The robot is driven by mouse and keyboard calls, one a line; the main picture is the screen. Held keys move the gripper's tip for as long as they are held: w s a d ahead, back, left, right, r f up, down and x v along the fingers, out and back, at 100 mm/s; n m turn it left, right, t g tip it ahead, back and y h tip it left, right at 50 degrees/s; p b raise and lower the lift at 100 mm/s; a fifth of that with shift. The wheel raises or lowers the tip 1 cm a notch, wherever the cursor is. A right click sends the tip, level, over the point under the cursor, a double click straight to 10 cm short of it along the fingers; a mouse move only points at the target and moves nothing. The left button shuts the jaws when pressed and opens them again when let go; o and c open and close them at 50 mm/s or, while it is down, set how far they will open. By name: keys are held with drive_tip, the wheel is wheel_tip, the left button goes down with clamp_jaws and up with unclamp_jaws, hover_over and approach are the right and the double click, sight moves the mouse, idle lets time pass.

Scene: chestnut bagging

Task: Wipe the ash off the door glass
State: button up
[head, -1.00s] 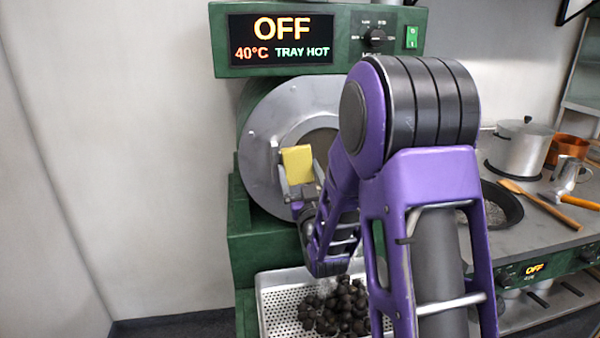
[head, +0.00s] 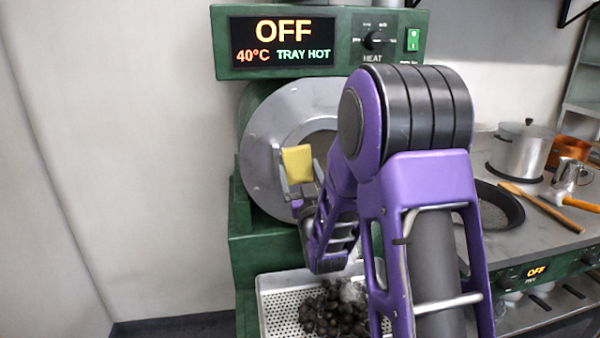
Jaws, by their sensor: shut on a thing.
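The round metal door (head: 265,135) of the green roaster stands in the middle of the head view. Its glass (head: 322,141) is a darker disc at the centre, largely hidden behind my arm and gripper. My gripper (head: 294,180) is shut on a yellow sponge (head: 297,162) and holds it up in front of the left part of the glass. I cannot tell whether the sponge touches the glass. Any ash on it cannot be made out.
A perforated tray (head: 275,289) with dark chestnuts (head: 330,310) sits below the door. The panel (head: 282,43) above reads OFF, 40°C, TRAY HOT. At right are a pan (head: 500,205), a pot (head: 520,150), a wooden spoon (head: 540,205) and a hammer-like tool (head: 570,185).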

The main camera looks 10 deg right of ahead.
sight(325, 159)
drive_tip(key=shift+d, duration=3.55)
drive_tip(key=shift+a, duration=3.7)
drive_tip(key=s, duration=0.6)
drive_tip(key=shift+d, duration=0.15)
drive_tip(key=shift+s, duration=0.1)
drive_tip(key=s, duration=0.2)
drive_tip(key=shift+s, duration=0.4)
